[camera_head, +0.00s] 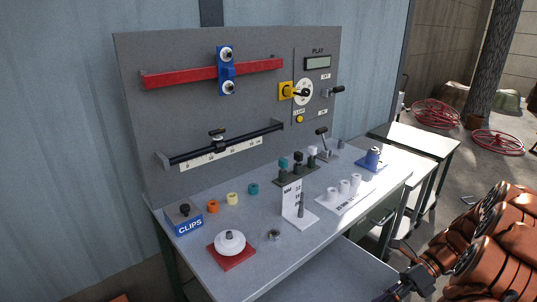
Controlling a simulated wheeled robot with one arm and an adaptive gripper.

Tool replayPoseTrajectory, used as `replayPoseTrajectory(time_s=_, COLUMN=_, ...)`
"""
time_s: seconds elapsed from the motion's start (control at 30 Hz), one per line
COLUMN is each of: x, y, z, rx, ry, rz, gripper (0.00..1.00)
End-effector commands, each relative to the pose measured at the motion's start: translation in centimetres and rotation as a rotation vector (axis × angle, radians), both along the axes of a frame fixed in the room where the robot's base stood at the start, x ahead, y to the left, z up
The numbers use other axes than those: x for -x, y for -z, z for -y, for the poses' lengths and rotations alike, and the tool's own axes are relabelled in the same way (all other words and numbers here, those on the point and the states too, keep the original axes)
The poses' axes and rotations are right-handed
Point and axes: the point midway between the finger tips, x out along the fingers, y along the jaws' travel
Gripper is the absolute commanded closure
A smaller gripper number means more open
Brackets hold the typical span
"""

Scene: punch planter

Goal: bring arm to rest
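My arm, with copper-coloured links, is folded in the lower right of the head view. My gripper (402,288) is the dark part at the bottom edge, right of the workbench (262,262) and apart from the things on it. It is small and partly cut off, so I cannot tell whether its fingers are open or shut. I see nothing clearly held in it.
A grey panel (200,112) with a red rail (185,76), a black rail (250,134) and a dial (303,92) stands behind the bench. A blue CLIPS box (186,225), a white disc on a red base (230,243) and white cylinders (344,187) stand on it.

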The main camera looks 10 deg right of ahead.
Motion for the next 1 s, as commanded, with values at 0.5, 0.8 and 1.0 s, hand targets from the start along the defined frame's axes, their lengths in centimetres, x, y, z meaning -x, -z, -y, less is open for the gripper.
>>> replayPoseTrajectory(time_s=0.5, x=2.3, y=-6.5, z=-9.1, rx=0.119, ry=-0.547, rz=0.442, gripper=0.61)
replayPoseTrajectory(time_s=0.8, x=5.4, y=-8.8, z=-12.9, rx=0.148, ry=-0.884, rz=0.672, gripper=0.61)
replayPoseTrajectory(time_s=1.0, x=7.9, y=-9.9, z=-14.8, rx=0.149, ry=-1.116, rz=0.815, gripper=0.61)
